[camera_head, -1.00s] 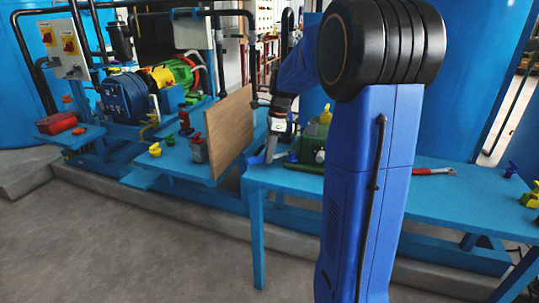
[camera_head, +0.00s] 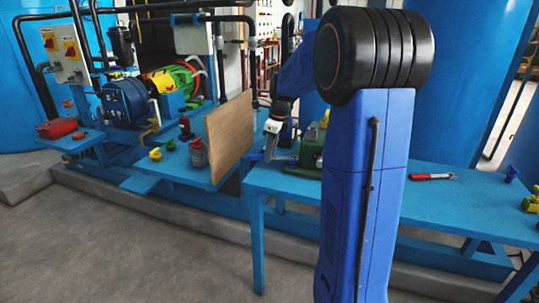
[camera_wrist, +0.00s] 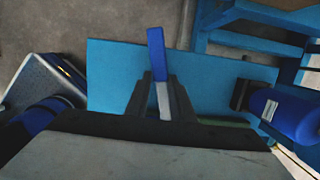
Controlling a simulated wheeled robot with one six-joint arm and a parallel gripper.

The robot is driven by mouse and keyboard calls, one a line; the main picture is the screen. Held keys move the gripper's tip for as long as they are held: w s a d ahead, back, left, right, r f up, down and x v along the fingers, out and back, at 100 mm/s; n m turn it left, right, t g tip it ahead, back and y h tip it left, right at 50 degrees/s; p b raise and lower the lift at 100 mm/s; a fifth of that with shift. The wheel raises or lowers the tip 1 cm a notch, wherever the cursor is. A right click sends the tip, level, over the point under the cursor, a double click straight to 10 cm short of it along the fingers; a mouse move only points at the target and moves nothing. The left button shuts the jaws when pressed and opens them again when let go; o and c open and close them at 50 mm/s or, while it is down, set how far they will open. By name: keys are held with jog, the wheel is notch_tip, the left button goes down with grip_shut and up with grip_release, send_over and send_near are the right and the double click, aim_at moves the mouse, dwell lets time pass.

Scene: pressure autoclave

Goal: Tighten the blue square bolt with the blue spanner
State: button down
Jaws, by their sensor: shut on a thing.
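My gripper (camera_head: 268,150) is low over the left end of the blue workbench, shut on the blue spanner. In the wrist view the spanner's blue part (camera_wrist: 156,52) sticks out beyond the fingertips (camera_wrist: 163,92). Its grey metal part (camera_wrist: 164,100) lies between the two dark fingers. In the head view the spanner is small and hard to make out. A small blue piece (camera_head: 512,172) stands at the right of the bench. It may be the blue square bolt, but it is too small to tell.
A green machine (camera_head: 312,152) stands close right of my gripper. A wooden board (camera_head: 230,138) stands upright to the left. A red-handled tool (camera_head: 432,177) and yellow pieces (camera_head: 530,200) lie on the bench (camera_head: 450,210). A blue cylinder (camera_wrist: 290,115) shows in the wrist view.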

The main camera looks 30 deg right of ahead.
jog(key=shift+w+d+m, duration=0.1)
jog(key=shift+d+m, duration=0.05)
jog(key=shift+m, duration=0.25)
jog(key=c, duration=1.5)
grip_release()
jog(key=shift+o, duration=0.2)
jog(key=shift+r, duration=0.1)
notch_tip(320, 180, up, 17)
jog(key=s+d, duration=0.1)
jog(key=s, duration=0.1)
jog(key=shift+s+d, duration=0.4)
